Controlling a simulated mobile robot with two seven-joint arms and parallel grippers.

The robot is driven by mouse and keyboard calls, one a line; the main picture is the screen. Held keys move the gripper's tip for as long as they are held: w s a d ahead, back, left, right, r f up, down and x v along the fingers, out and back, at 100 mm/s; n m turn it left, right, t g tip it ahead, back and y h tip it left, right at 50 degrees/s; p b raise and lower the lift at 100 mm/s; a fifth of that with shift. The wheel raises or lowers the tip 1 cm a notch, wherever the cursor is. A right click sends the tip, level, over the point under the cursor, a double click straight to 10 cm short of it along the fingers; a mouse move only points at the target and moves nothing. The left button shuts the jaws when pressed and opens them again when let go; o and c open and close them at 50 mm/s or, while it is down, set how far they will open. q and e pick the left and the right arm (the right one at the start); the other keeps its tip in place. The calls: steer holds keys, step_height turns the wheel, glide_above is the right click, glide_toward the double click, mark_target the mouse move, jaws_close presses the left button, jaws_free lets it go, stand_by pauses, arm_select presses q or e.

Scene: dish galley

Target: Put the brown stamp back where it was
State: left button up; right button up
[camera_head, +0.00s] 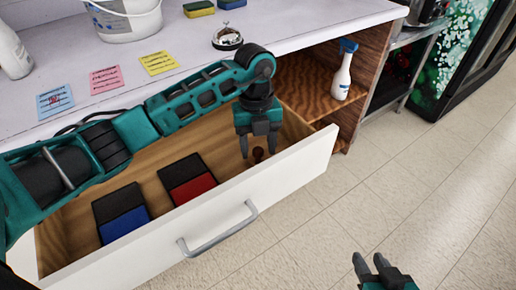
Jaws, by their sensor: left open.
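The brown stamp (258,154) stands in the open drawer (290,165), near its right end. It looks like a small dark brown knob, and its lower part is hard to make out. My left gripper (258,152) points down into the drawer above the stamp, open, with a finger on either side of it. I cannot tell whether the fingers touch it. My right gripper (369,259) is open and empty over the floor at the lower right.
A blue ink pad (123,214) and a red ink pad (188,179) lie in the drawer, left of the stamp. Blue (55,100), pink (106,79) and yellow (158,63) notes and a bell (227,39) are on the counter. A spray bottle (342,72) stands on the shelf.

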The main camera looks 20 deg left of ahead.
arm_select(q)
step_height(320, 180, up, 10)
steer(key=w+p, duration=0.1)
steer(key=shift+a+r, duration=0.2)
steer(key=shift+a, duration=0.15)
arm_select(e)
steer(key=shift+s+d+r, duration=0.1)
steer(key=shift+s+d, duration=0.15)
steer(key=shift+d, duration=0.15)
steer(key=shift+r, duration=0.1)
